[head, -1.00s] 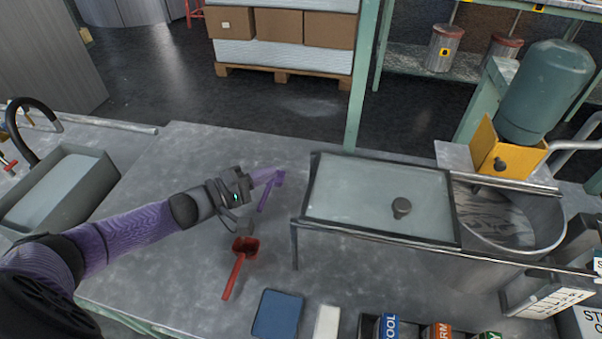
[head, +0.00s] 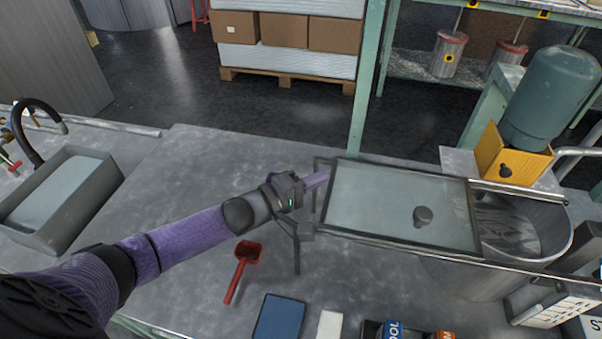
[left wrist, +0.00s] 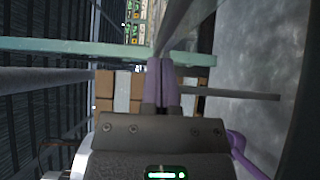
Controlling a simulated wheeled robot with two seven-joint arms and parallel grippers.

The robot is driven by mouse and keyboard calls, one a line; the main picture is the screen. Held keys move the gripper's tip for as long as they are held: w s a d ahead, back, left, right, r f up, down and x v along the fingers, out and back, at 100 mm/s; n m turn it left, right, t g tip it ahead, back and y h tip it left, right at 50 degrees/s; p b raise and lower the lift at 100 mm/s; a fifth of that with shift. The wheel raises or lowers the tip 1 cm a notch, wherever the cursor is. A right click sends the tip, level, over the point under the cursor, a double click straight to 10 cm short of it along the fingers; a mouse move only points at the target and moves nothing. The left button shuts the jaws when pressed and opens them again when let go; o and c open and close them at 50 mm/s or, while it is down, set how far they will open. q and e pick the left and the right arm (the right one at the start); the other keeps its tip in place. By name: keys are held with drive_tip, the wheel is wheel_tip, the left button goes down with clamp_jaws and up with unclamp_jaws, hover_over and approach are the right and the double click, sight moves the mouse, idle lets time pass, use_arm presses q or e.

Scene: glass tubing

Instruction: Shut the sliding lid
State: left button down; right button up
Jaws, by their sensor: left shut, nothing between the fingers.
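The sliding lid (head: 395,205) is a pale glass panel in a dark frame with a round dark knob (head: 423,216). It lies on two rails (head: 420,253) and its right edge reaches over the left part of a round metal tub (head: 520,230). Most of the tub's mouth is uncovered. My left gripper (head: 326,179) is shut and empty, with its purple fingertips at the lid's left frame edge; I cannot tell whether they touch. The shut fingers also show in the left wrist view (left wrist: 164,78). My right gripper is not in view.
A red scoop (head: 243,268), a blue block (head: 279,317) and a white block (head: 329,325) lie at the front of the table. A purple object (left wrist: 240,150) shows beside my gripper in the left wrist view. A yellow block with a green tank (head: 550,90) stands behind the tub.

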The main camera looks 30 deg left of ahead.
use_arm(q)
drive_tip(key=shift+w+d, duration=0.2)
drive_tip(key=shift+d, duration=0.75)
